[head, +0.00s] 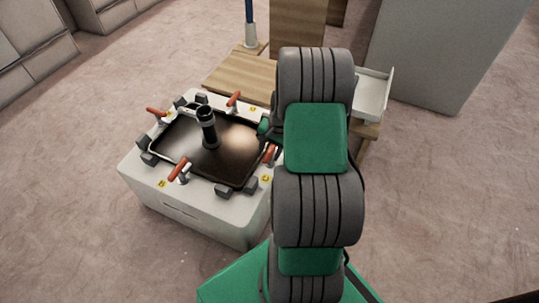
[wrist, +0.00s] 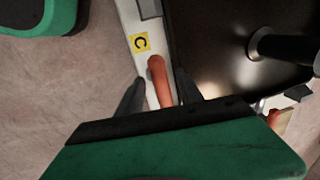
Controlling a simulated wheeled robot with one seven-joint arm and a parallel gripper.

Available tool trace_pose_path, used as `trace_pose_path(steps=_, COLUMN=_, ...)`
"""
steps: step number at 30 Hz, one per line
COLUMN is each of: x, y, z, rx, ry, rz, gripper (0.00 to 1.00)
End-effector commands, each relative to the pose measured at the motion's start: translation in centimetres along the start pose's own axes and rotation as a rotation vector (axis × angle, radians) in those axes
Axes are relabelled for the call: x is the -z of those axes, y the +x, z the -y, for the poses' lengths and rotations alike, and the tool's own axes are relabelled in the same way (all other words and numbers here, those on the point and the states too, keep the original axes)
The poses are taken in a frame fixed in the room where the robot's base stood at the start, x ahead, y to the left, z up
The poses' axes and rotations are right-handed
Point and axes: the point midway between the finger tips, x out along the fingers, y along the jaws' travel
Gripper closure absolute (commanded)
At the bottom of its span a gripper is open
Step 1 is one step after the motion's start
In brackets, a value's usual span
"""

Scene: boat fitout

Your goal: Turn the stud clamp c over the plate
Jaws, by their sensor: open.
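The plate (head: 225,140) is dark and shiny, with a black post standing on it, and sits on a pale box-like base. Stud clamp c has a red-orange handle (wrist: 158,75) beside the yellow C label (wrist: 140,43) in the wrist view. The handle lies along the pale rim at the plate's edge. In the head view the clamp c handle (head: 270,153) is at the plate's right edge, beside my arm. My gripper (wrist: 160,78) is open, with one dark finger on each side of the handle. Contact cannot be told. My arm hides most of the gripper in the head view.
Other red-handled clamps (head: 178,170) and several dark grey blocks (head: 222,190) ring the plate. The post (head: 207,130) rises from the plate. A wooden bench (head: 240,75) and a white tray (head: 374,95) stand behind. The floor at left is clear.

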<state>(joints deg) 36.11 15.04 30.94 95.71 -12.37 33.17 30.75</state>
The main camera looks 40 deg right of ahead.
Motion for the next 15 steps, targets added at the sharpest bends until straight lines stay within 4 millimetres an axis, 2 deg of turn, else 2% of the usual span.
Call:
trace_pose_path(steps=7, x=0.01, y=0.16, z=0.04, rx=0.0, ry=-0.001, rz=-0.001, gripper=0.57)
trace_pose_path(steps=15, x=-0.01, y=0.16, z=0.03, rx=0.0, ry=-0.001, rz=0.0, gripper=0.78)
